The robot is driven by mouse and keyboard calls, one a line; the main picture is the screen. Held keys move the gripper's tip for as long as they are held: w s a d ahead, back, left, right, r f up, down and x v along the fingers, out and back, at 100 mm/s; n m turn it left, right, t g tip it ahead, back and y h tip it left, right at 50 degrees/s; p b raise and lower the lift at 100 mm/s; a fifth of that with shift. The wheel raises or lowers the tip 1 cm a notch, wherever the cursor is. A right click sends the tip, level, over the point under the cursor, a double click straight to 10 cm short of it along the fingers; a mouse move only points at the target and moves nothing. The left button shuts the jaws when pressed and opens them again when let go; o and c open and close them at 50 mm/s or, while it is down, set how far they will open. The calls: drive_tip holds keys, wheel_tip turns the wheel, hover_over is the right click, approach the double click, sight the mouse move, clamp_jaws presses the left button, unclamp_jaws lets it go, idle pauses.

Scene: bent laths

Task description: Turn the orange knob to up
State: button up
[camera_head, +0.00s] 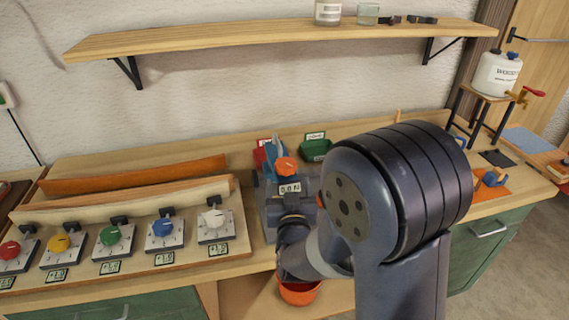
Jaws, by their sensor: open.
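An orange knob (286,167) shows on the grey device (268,205) at the middle of the bench, above a small label that seems to read 0.0 N. It is small, and I cannot tell which way it points. My arm reaches across the front to this device. My gripper (293,205) is at the arm's far end, just below the label and close to the knob. It is open and nothing shows in it. Its fingertips are hard to make out against the grey device, and I cannot tell whether they touch it.
Red, yellow, green, blue and white (214,218) knobs stand in a row at left. An orange bucket (300,291) is below the wrist. A green bin (316,150) stands behind. A shelf (250,38) hangs above. My arm hides much of the right bench.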

sight(286, 170)
drive_tip(key=w+p, duration=0.1)
drive_tip(key=w, duration=0.5)
drive_tip(key=w+a+p, duration=0.1)
drive_tip(key=w, duration=0.2)
drive_tip(key=shift+w+p, duration=0.3)
drive_tip(key=shift+p, duration=0.05)
drive_tip(key=shift+c, duration=0.2)
drive_tip(key=c, duration=0.9)
